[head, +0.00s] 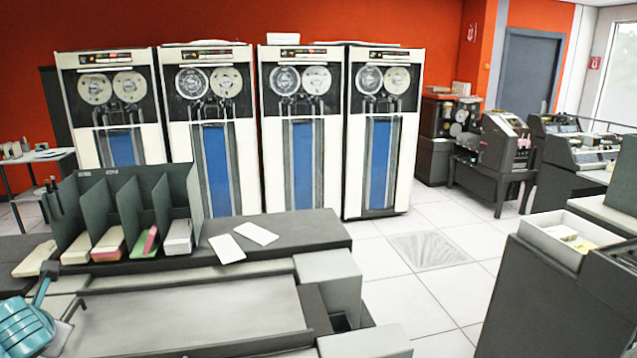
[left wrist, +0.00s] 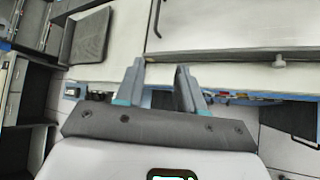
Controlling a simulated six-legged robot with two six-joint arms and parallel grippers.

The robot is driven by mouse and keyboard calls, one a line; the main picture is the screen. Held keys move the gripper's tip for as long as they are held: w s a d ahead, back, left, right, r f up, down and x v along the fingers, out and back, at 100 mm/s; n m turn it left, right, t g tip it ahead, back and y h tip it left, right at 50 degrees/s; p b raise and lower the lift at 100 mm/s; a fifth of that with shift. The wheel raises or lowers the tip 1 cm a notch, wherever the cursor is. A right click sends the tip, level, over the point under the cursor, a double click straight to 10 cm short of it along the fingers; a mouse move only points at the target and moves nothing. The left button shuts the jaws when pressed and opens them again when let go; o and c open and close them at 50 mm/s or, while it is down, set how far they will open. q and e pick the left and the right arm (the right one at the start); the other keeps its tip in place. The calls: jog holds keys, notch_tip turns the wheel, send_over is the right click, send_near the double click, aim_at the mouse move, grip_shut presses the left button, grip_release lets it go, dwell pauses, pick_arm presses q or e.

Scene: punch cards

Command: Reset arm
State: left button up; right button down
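My left gripper (left wrist: 157,78) shows in the left wrist view with its two grey fingers apart and nothing between them. It is open, pointing at pale machine panels. In the head view a teal part of my left arm (head: 26,326) shows at the lower left corner, beside the card machine; I cannot make out the fingertips there. My right arm and gripper are in neither view.
A dark card rack (head: 130,200) holds several card stacks on the grey machine (head: 190,312). Two white cards, one of them the left card (head: 227,248), lie flat to its right. Tape cabinets (head: 213,140) stand behind. Tiled floor (head: 400,285) is open at right.

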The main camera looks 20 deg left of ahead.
pick_arm(q)
jog(key=w+d+f+m+h, duration=0.2)
jog(key=w+d+f+m, duration=0.1)
jog(key=d+f+m, duration=0.55)
jog(key=w+d+f+m+h, duration=0.25)
jog(key=d+f+m, duration=0.35)
jog(key=f, duration=0.5)
jog(key=w+d+f+m+h, duration=0.2)
jog(key=w+d+f+m, duration=0.1)
jog(key=d+f+m, duration=0.55)
jog(key=s+d+f+m+g+h, duration=0.2)
jog(key=s+d+f+m+h, duration=0.1)
jog(key=s+d+f+m, duration=0.55)
jog(key=s+d+f+m+g+h, duration=0.3)
jog(key=s+d+f+m, duration=0.25)
jog(key=d, duration=0.65)
notch_tip(320, 180, down, 10)
jog(key=s+d+b, duration=0.1)
jog(key=s+b, duration=0.1)
jog(key=b, duration=0.8)
